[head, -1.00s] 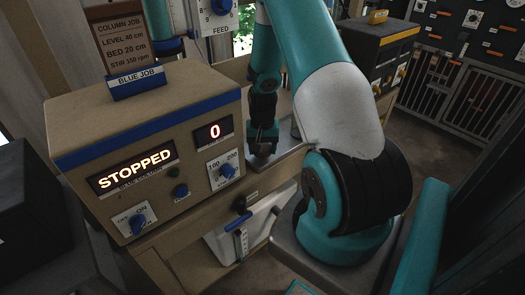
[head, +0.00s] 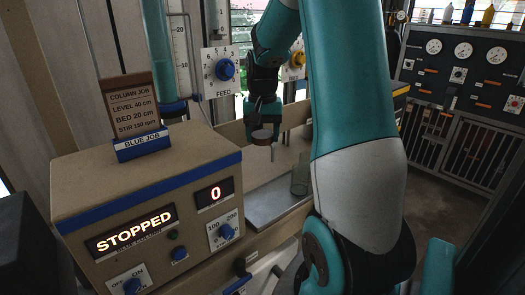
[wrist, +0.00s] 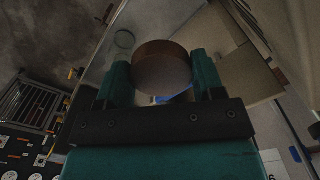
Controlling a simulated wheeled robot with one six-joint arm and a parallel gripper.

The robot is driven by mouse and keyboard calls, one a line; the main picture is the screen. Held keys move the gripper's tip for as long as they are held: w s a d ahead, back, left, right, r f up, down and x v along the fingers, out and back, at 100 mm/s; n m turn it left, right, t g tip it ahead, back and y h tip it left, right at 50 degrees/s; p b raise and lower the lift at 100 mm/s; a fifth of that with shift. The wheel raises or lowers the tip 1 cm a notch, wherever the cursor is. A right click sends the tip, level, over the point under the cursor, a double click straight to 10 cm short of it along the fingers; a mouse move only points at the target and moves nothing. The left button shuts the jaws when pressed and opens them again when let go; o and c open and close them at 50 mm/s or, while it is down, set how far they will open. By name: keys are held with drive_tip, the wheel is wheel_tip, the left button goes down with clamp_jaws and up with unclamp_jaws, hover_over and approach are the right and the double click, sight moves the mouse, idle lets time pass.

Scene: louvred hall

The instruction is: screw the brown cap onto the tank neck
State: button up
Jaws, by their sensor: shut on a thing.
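The brown cap (head: 262,138) is a short round disc held at the end of my gripper (head: 263,127). In the wrist view the cap (wrist: 160,66) sits between the two teal fingers of my gripper (wrist: 163,75), which are shut on its sides. The cap is in the air above the bench, apart from the things below it. I cannot make out the tank neck in either view. A pale container (head: 264,268) shows only in part under the bench edge, and my arm hides what lies right of it.
A grey metal tray (head: 270,203) lies on the bench, with a clear glass vessel (head: 300,180) at its right end. The control box (head: 150,200) reads STOPPED and 0 and stands close on the left. A feed dial panel (head: 224,70) is behind. Floor is open at right.

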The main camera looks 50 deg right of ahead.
sight(263, 135)
drive_tip(key=shift+r, duration=0.55)
wheel_tip(263, 135, up, 5)
drive_tip(key=p, duration=0.5)
